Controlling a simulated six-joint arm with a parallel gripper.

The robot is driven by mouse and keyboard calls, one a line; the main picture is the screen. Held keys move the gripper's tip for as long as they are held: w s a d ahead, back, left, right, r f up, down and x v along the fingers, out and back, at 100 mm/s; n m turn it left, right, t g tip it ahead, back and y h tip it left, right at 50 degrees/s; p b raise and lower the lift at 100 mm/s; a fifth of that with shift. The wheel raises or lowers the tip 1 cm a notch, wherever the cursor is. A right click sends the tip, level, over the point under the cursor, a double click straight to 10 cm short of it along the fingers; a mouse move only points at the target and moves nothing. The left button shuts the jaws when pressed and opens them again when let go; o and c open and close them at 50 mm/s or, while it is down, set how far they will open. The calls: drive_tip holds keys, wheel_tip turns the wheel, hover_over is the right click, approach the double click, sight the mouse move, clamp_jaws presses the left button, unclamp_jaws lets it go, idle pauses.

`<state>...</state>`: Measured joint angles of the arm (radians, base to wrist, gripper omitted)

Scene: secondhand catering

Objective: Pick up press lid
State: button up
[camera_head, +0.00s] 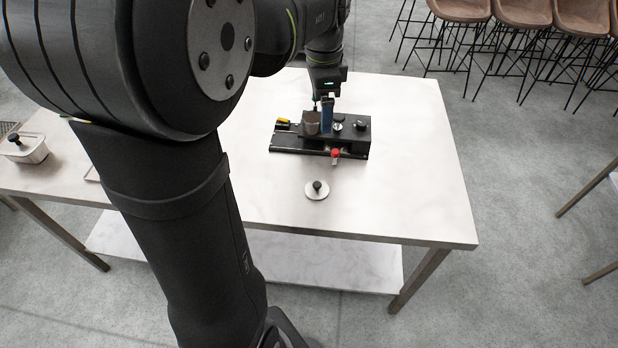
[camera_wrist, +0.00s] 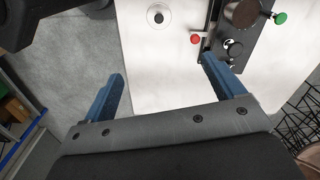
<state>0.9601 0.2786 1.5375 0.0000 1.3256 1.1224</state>
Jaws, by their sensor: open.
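The press lid (camera_head: 317,190) is a round pale disc with a black knob, lying flat on the white table in front of the black device. It also shows in the wrist view (camera_wrist: 158,16) near the top edge. My gripper (camera_head: 325,105) is above the black device, behind the lid and apart from it. In the wrist view its two blue fingers (camera_wrist: 160,75) are spread wide with nothing between them.
The black device (camera_head: 350,135) carries a brown round cup (camera_head: 311,123), knobs and a red knob (camera_head: 335,153). A white container (camera_head: 28,150) with a black-knobbed lid stands at the far left. The table (camera_head: 420,200) is clear around the press lid. Brown stools (camera_head: 525,12) stand behind.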

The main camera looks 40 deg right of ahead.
wheel_tip(320, 180, down, 9)
drive_tip(key=n, duration=0.6)
hover_over(316, 185)
drive_tip(key=f, duration=1.2)
drive_tip(key=shift+s+f, duration=0.2)
drive_tip(key=shift+s, duration=0.1)
drive_tip(key=shift+w+f, duration=0.2)
drive_tip(key=shift+f, duration=1.15)
drive_tip(key=shift+w+f, duration=0.15)
drive_tip(key=shift+f, duration=1.2)
drive_tip(key=c, duration=1.1)
